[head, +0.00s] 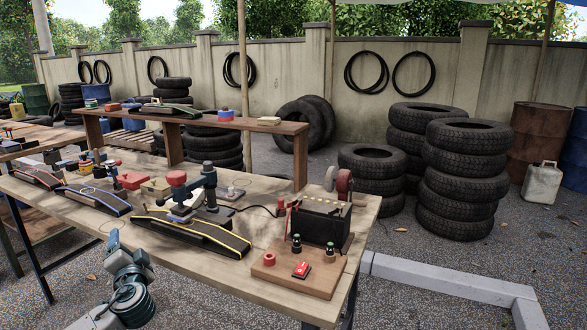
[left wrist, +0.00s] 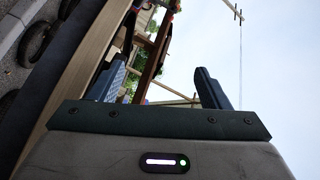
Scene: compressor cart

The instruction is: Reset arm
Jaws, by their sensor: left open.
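My left gripper (head: 122,252) is in front of the long wooden workbench (head: 215,268), near its front edge at the lower left of the head view. In the left wrist view my left gripper (left wrist: 158,84) has its two dark blue fingers spread apart. Nothing is held between them; sky and parts of the yard show in the gap. My right gripper is in neither view.
Tyre stacks (head: 462,180) stand behind. A pale kerb (head: 450,283) lies at right.

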